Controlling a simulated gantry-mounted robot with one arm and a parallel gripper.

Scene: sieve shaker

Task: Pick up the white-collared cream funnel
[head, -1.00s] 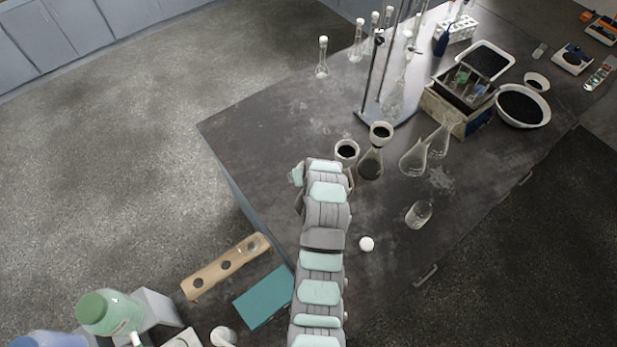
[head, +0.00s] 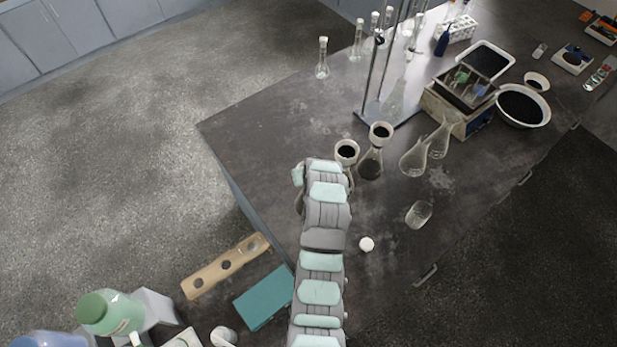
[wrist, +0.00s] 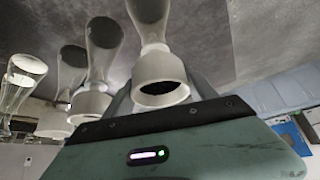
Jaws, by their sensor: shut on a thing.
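The white-collared funnel (head: 346,150) shows in the head view just beyond the end of my arm, with a pale rim and dark opening. In the wrist view its wide white collar (wrist: 160,78) is close up, with a glass flask neck in line with it. My gripper (wrist: 157,92) is shut on this funnel, its grey fingers on either side of the collar. In the head view my arm hides most of the gripper and what is under the funnel. A similar funnel (head: 381,132) sits on a flask (head: 370,163) just to the right; it also shows in the wrist view (wrist: 89,104).
Two glass flasks (head: 413,160) and a beaker (head: 419,213) stand right of my gripper. A clamp stand (head: 388,115) and a sieve shaker (head: 455,108) are behind. A white ball (head: 366,244) lies nearer. The table's left part (head: 270,140) is clear.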

